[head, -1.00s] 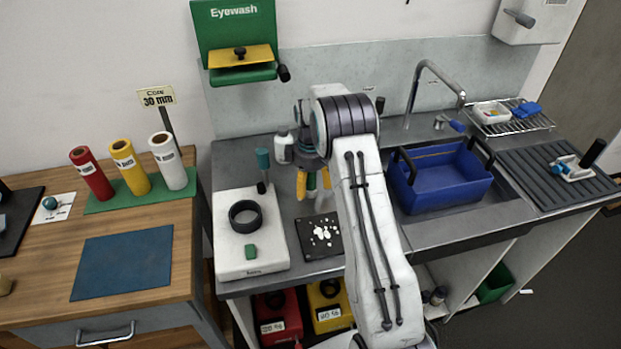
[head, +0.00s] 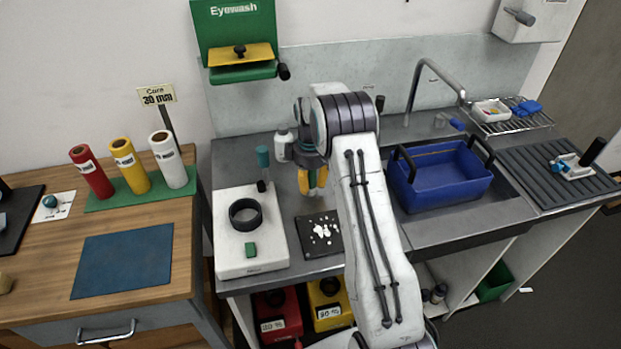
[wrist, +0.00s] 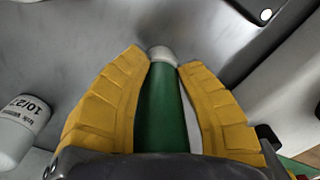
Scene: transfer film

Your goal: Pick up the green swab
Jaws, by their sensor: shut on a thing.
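The green swab (wrist: 162,112) shows in the wrist view between my two yellow fingers, with its white rounded tip (wrist: 163,53) just past the fingertips. My gripper (wrist: 164,62) is shut on it, with the fingers along both sides of the green part. In the head view my gripper (head: 313,190) points down over the steel counter, behind the small black mat. My arm and fingers hide the swab in that view, and I cannot tell whether it touches the counter.
A white bottle (head: 284,147) and a teal-handled tool (head: 263,165) stand left of my gripper. A white slab (head: 230,262) holds a black ring and a green block. A black mat (head: 331,247) with white bits lies in front. A blue basin (head: 445,178) sits right.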

